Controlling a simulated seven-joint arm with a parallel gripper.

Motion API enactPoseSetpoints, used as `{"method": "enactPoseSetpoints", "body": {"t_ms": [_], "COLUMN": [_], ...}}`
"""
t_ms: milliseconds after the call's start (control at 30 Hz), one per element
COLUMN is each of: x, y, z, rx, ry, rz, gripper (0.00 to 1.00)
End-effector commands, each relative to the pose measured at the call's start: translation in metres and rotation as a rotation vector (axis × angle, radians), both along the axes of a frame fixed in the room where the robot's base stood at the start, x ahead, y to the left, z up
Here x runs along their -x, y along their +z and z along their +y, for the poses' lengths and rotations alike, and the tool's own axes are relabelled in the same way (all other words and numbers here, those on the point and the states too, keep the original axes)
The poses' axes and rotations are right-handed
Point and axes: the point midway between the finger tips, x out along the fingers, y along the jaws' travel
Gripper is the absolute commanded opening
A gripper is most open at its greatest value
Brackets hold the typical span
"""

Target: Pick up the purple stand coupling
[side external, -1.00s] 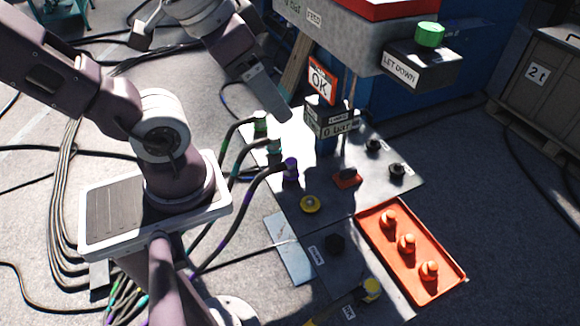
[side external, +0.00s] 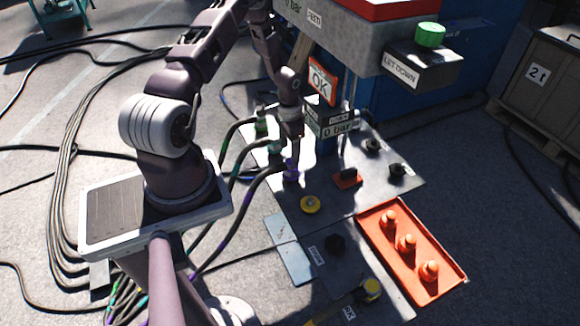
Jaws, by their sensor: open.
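The purple stand coupling (side external: 291,174) stands on the dark plate at the end of a black hose with purple marking that curves in from the left. My gripper (side external: 292,148) points down directly above it, its fingertips close to the coupling's top. The jaws are open; whether the fingers touch or straddle the coupling is too small to tell. Two green-toned couplings, a darker one (side external: 262,127) and a lighter one (side external: 275,147), stand behind and to the left of it, each with its own hose.
A yellow knob (side external: 310,204) and a red-based black switch (side external: 347,178) are nearby. An orange tray (side external: 446,255) holds three orange pieces at front right.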

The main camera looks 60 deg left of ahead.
Motion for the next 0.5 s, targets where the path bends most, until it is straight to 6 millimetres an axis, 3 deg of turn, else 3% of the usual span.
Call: {"method": "enactPoseSetpoints", "body": {"t_ms": [300,500], "x": [0.0,0.0], "y": [-0.053,-0.057], "z": [-0.009,-0.009], "rx": [0.001,0.0], "ry": [0.0,0.0], "rz": [0.003,0.002], "gripper": [0.67,0.67]}}
